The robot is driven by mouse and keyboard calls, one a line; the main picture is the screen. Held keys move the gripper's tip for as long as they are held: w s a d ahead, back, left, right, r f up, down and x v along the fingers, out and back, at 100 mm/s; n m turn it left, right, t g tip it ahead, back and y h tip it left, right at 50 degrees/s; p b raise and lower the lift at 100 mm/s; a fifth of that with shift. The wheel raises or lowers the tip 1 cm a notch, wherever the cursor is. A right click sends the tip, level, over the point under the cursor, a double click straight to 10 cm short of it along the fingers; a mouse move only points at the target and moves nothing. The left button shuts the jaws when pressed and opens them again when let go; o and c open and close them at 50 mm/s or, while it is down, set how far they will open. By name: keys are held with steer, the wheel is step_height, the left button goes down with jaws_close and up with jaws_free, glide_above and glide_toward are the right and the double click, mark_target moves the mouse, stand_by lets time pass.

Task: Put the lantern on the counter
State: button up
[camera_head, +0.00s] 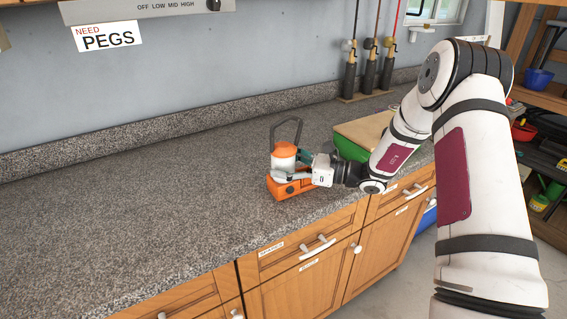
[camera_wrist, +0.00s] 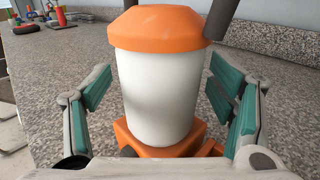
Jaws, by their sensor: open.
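The lantern (camera_head: 285,163) has an orange cap, a white body, an orange base and a dark handle. It stands upright on the grey speckled counter (camera_head: 150,190), near its front edge. In the wrist view the lantern (camera_wrist: 157,85) fills the middle. My gripper (camera_head: 291,168) is at the lantern from the right, and its green-padded fingers are on either side of the white body. In the wrist view my open gripper (camera_wrist: 160,95) shows gaps between both pads and the body. The lantern's underside is hidden.
A green box with a tan top (camera_head: 362,135) stands on the counter behind my forearm. Fishing rods in a holder (camera_head: 367,75) stand at the wall. The counter left of the lantern is clear. Wooden drawers and cabinets (camera_head: 305,285) with handles are below the front edge.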

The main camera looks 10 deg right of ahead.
steer(key=v, duration=1.2)
jaws_close()
stand_by(0.6)
stand_by(0.5)
steer(key=v, duration=1.1)
steer(key=shift+s+d, duration=0.15)
steer(key=shift+d, duration=0.25)
stand_by(0.6)
stand_by(0.5)
